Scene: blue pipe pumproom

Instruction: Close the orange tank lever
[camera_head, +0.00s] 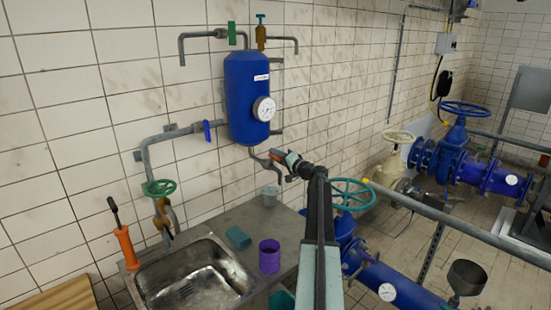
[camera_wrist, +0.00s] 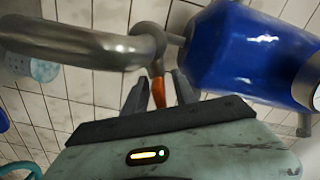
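The blue tank (camera_head: 247,92) hangs on the tiled wall, with a round gauge (camera_head: 263,109) on its front. The small orange lever (camera_head: 275,153) is at the pipe under the tank, partly covered by my gripper (camera_head: 285,157). In the wrist view the orange lever (camera_wrist: 158,93) points down from the bent grey pipe (camera_wrist: 80,46), beside the blue tank (camera_wrist: 235,48). My gripper (camera_wrist: 160,92) is open, its two dark fingers on either side of the lever. Gaps show between the lever and both fingers; contact is not visible.
A counter with a metal sink (camera_head: 195,280) lies below. On it are a purple mug (camera_head: 269,257), a teal sponge (camera_head: 239,237) and a grey cup (camera_head: 270,196). A green handwheel (camera_head: 352,194) and blue piping stand to the right. Another blue lever (camera_head: 207,131) is left of the tank.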

